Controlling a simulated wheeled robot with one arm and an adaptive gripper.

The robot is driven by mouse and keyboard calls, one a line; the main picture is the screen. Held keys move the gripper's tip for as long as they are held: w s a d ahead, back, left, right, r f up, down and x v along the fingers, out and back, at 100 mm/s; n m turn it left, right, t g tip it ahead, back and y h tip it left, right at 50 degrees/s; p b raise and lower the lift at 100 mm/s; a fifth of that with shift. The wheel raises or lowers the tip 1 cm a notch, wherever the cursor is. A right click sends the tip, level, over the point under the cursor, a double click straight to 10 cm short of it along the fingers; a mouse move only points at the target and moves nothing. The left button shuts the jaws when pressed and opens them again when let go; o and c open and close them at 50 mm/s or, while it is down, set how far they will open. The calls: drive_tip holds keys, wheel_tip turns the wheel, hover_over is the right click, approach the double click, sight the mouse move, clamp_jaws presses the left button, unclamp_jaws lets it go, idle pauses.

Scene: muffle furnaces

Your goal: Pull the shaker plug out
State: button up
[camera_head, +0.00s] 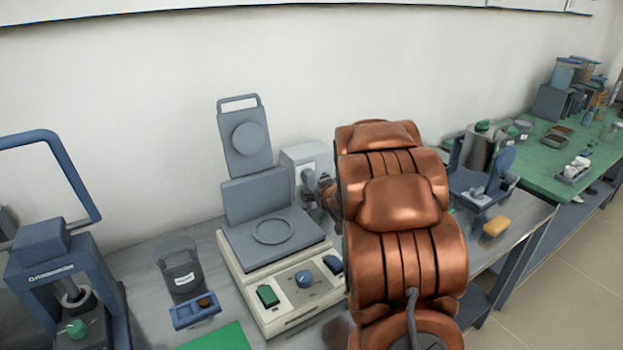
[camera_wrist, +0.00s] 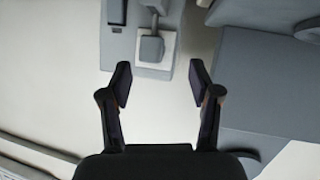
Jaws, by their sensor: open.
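A grey plug (camera_wrist: 151,48) sits in a pale square socket plate in the wrist view, with a grey cord at its top. In the head view, the plug (camera_head: 308,176) is on the front of a light grey socket box (camera_head: 296,156) behind the bench device. My gripper (camera_wrist: 161,84) is open and empty. Its two fingers are spread to either side of the plug's line, with the plug ahead of and between them in the picture, apart from both. In the head view my copper-coloured arm hides much of the gripper.
A beige bench device (camera_head: 308,297) with a grey plate and knobs stands left of my arm. A blue-framed press (camera_head: 62,262) is at far left, with a grey beaker (camera_head: 180,268) between. A yellow sponge (camera_head: 496,227) lies right. In the wrist view, a grey body (camera_wrist: 270,85) stands close right.

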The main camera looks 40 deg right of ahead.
sight(312, 177)
drive_tip(key=shift+w+d+f+n+t+y+p, duration=0.1)
drive_tip(key=shift+w+d+f+t+y+p, duration=0.3)
drive_tip(key=shift+w+d+t, duration=0.85)
drive_tip(key=shift+w+d+f+n+t+y+p, duration=0.15)
drive_tip(key=shift+w+t+y, duration=0.4)
drive_tip(key=shift+w, duration=1.35)
drive_tip(key=shift+w+d+f+n+t+y+p, duration=0.1)
drive_tip(key=shift+w+d+f+t+y+p, duration=0.2)
drive_tip(key=shift+w+d+t, duration=0.95)
drive_tip(key=shift+w+a+r+g, duration=0.1)
drive_tip(key=shift+w+a+g, duration=0.2)
drive_tip(key=shift+a, duration=0.25)
drive_tip(key=shift+c, duration=0.3)
clamp_jaws()
